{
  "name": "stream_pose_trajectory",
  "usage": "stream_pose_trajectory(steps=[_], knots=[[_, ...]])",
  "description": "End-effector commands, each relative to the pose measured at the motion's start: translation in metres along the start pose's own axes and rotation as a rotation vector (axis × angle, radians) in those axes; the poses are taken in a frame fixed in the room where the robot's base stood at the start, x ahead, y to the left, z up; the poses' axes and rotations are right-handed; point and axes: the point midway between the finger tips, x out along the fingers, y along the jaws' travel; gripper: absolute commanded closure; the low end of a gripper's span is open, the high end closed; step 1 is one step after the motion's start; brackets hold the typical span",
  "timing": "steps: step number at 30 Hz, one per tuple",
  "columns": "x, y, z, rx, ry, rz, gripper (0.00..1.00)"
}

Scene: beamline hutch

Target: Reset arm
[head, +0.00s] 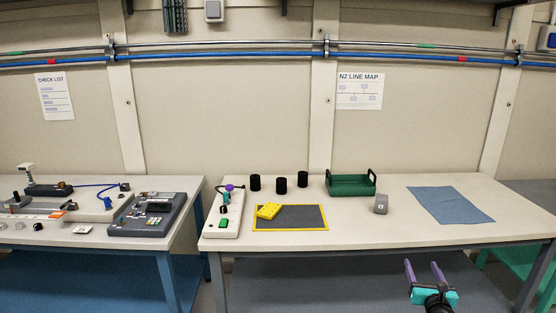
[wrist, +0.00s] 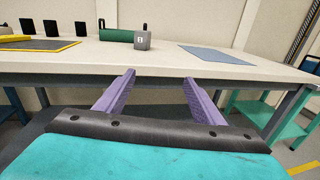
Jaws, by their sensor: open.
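My gripper (head: 425,271) has two purple fingers and a teal body. In the head view it is at the lower right, in front of the right table's front edge. In the wrist view the fingers (wrist: 157,92) are spread apart with nothing between them. The jaws are open and empty, apart from the table and everything on it.
The right table (head: 370,228) holds a green tray (head: 350,191), a grey block (head: 381,204), a blue cloth (head: 450,204), black cylinders (head: 281,186), a yellow object (head: 268,210) on a yellow-edged mat (head: 305,217), and a white control box (head: 226,222). A left table (head: 100,236) carries instruments.

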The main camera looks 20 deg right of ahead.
Motion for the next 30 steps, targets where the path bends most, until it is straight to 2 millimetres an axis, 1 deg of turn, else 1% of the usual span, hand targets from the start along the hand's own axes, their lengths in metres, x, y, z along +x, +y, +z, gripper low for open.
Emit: stream_pose_trajectory(steps=[1,8,9,11,12,14,15,16,18,20,21,23,24,26,27,29,30], knots=[[0.005,0.022,-0.009,0.005,0.012,0.03,0.38],[0.017,0.111,-0.049,-0.014,0.074,0.162,0.38],[0.017,0.127,-0.058,-0.023,0.087,0.187,0.38],[0.017,0.151,-0.069,-0.038,0.106,0.227,0.38],[0.016,0.168,-0.077,-0.05,0.118,0.256,0.38],[0.013,0.193,-0.09,-0.071,0.138,0.3,0.38],[0.011,0.21,-0.098,-0.086,0.15,0.331,0.38],[0.009,0.223,-0.104,-0.1,0.159,0.354,0.38],[0.002,0.252,-0.12,-0.135,0.181,0.411,0.38],[-0.004,0.276,-0.133,-0.168,0.198,0.462,0.38],[-0.01,0.293,-0.142,-0.193,0.21,0.498,0.38],[-0.019,0.318,-0.156,-0.231,0.225,0.554,0.38],[-0.026,0.333,-0.165,-0.26,0.235,0.591,0.38],[-0.038,0.357,-0.179,-0.304,0.249,0.649,0.38],[-0.047,0.372,-0.189,-0.335,0.257,0.69,0.38],[-0.061,0.394,-0.203,-0.384,0.268,0.753,0.38],[-0.071,0.408,-0.213,-0.419,0.274,0.796,0.38]])
